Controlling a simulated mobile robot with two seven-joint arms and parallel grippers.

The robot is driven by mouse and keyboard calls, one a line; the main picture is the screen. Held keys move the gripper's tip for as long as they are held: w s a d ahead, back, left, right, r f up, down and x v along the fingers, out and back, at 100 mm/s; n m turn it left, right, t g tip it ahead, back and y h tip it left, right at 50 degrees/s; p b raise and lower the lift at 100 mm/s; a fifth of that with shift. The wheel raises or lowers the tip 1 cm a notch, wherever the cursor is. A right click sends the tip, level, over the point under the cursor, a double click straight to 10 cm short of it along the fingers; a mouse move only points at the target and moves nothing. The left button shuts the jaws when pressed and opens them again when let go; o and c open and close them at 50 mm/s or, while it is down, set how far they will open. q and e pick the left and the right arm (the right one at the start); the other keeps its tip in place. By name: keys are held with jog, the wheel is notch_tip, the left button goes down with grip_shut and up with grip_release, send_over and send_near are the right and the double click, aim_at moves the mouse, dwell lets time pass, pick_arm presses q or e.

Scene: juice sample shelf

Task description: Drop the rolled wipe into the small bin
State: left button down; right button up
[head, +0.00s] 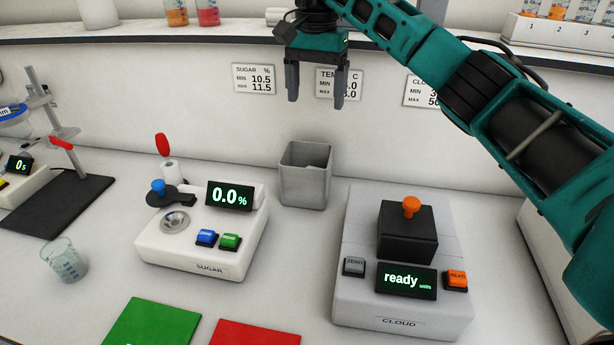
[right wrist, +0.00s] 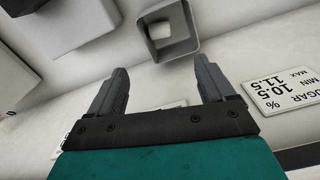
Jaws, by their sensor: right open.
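The small grey bin (head: 306,178) stands upright against the back wall, between the sugar meter and the cloud meter. In the right wrist view, the bin (right wrist: 193,45) shows beyond the fingertips, and a pale whitish piece (right wrist: 160,32) that looks like the rolled wipe is inside it. The head view does not show the bin's inside bottom. My right gripper (head: 315,97) is above the bin, fingers pointing down, spread and empty; it also shows in the right wrist view (right wrist: 162,75). My left gripper is not in view.
The sugar meter (head: 190,255) is left of the bin and the cloud meter (head: 400,312) right of it. A glass beaker (head: 65,262) stands at left. Green (head: 150,325) and red (head: 255,335) mats lie in front. A shelf edge (head: 130,35) runs behind my right gripper.

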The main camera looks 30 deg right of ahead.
notch_tip(320, 180, up, 6)
dwell(0.4)
dwell(0.3)
